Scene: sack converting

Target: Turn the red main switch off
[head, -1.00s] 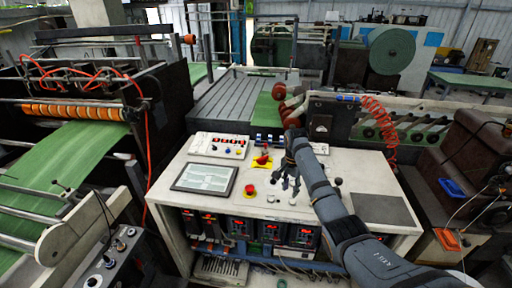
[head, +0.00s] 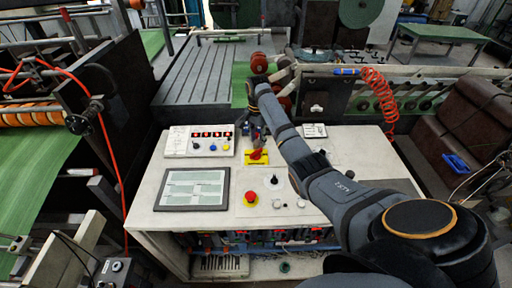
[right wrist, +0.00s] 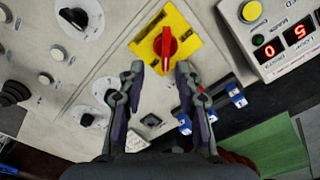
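The red main switch (head: 256,153) is a red rotary handle on a yellow plate, near the back edge of the white control desk. In the right wrist view the red handle (right wrist: 166,43) stands roughly upright in the picture. My right gripper (head: 253,137) is over the switch and partly covers it in the head view. In the right wrist view its fingers (right wrist: 160,68) are spread, with the handle just beyond the tips and roughly centred between them. Nothing is held, and contact cannot be made out. My left gripper is not in view.
On the desk are a flat screen (head: 193,188), a red mushroom button (head: 251,198) with small knobs beside it, and a panel (head: 199,141) with red displays. Blue switches (right wrist: 236,95) sit close to the right finger in the wrist view.

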